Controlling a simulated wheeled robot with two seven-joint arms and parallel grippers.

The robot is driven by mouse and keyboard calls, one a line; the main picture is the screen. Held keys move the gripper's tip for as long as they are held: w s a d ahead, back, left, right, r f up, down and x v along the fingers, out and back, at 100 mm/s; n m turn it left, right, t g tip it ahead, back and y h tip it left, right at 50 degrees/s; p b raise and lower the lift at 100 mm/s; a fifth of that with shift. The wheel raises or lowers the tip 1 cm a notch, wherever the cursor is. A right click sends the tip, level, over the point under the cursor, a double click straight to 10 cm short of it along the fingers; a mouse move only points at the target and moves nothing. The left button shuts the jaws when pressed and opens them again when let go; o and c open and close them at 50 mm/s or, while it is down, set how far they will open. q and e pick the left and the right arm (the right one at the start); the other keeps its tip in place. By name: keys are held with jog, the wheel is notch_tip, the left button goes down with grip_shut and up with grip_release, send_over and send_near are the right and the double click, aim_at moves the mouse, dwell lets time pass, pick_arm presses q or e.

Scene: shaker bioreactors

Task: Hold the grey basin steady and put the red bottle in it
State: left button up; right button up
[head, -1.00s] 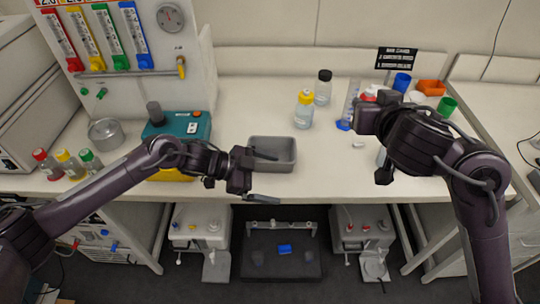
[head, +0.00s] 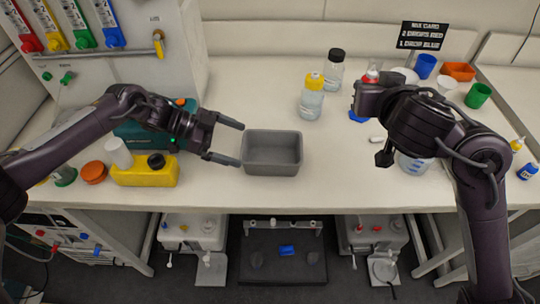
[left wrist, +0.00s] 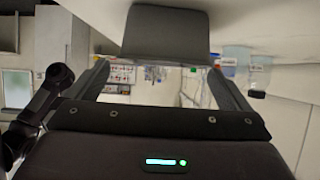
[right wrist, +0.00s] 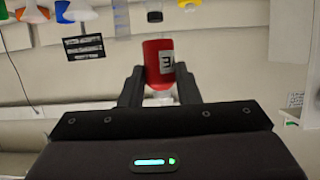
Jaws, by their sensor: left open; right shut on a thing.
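The grey basin (head: 258,170) stands empty on the bench near its front edge. My left gripper (head: 241,143) is open at the basin's left end, its fingertips close to the end wall; I cannot tell whether they touch. In the left wrist view the basin (left wrist: 166,35) lies beyond and between the open fingers. My right gripper (right wrist: 160,75) is shut on the red bottle (right wrist: 157,58), which has a white label and a clear end. In the head view a bit of the red bottle (head: 371,77) shows behind my right gripper, right of the basin.
A yellow-capped bottle (head: 312,100) and a black-capped bottle (head: 334,72) stand behind the basin. A yellow container (head: 145,172) is to the left. Coloured cups, including a green one (head: 478,96), stand at right.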

aim_at(264, 161)
pick_arm(q)
jog(key=shift+w+f, duration=0.25)
jog(key=shift+f, duration=0.2)
jog(key=shift+s+d+f, duration=0.1)
jog(key=shift+s+d, duration=0.05)
jog(key=shift+s, duration=0.15)
jog(key=shift+s+d+f+b, duration=0.15)
jog(key=shift+d+b, duration=0.1)
jog(key=shift+b, duration=0.1)
jog(key=x, duration=0.2)
jog(key=w+b+x, duration=0.1)
jog(key=shift+d+f, duration=0.3)
pick_arm(e)
jog(key=shift+w+f, duration=0.2)
jog(key=shift+f, duration=0.45)
jog(key=shift+w+f, duration=0.2)
jog(key=shift+f, duration=0.4)
pick_arm(q)
jog(key=x, duration=0.2)
jog(key=b+x, duration=0.1)
jog(key=x, duration=0.1)
jog(key=shift+s+d+r+b, duration=0.15)
jog(key=shift+s+r+b, duration=0.05)
jog(key=shift+b, duration=0.1)
jog(key=shift+w+d+f, duration=0.15)
jog(key=shift+d+f, duration=0.1)
jog(key=shift+d, duration=0.25)
pick_arm(e)
jog(key=shift+s+f, duration=0.1)
jog(key=shift+f, duration=0.65)
